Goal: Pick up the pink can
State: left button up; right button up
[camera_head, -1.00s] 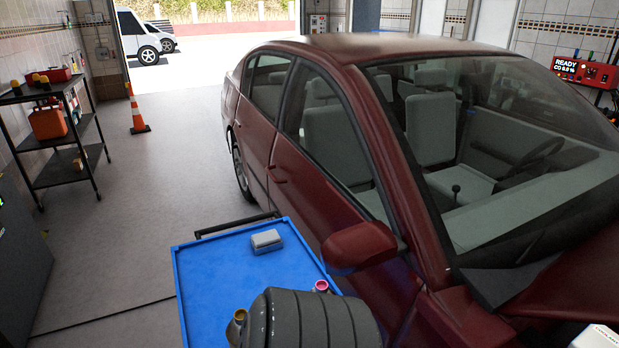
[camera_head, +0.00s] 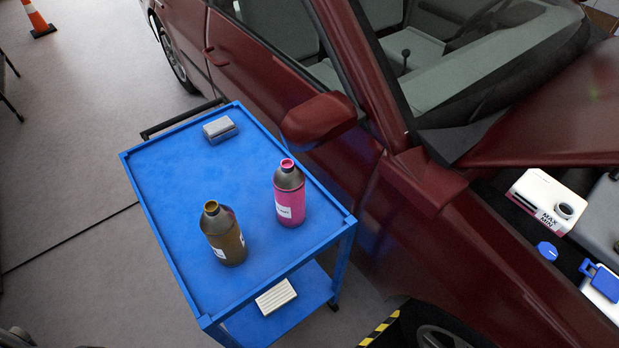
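The pink can (camera_head: 289,194) is bottle-shaped, with a dark grey shoulder, a pink open neck and a white label. It stands upright on the top of the blue cart (camera_head: 165,262), near the edge facing the car. A brown-yellow can (camera_head: 224,234) of the same shape stands to its left and nearer to me, apart from it.
A grey block (camera_head: 220,129) lies at the cart's far end, and a pale ribbed block (camera_head: 275,297) on its lower shelf. The dark red car (camera_head: 400,215) stands close along the right, its mirror (camera_head: 318,119) near the cart's edge.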

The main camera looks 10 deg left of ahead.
aim_at(288, 181)
jog(key=u, duration=0.4)
jog(key=z, duration=1.8)
jog(key=u, duration=1.8)
jog(key=k+z, duration=0.3)
jog(key=k, duration=0.25)
jog(key=k+z, duration=0.3)
jog(key=k, duration=0.2)
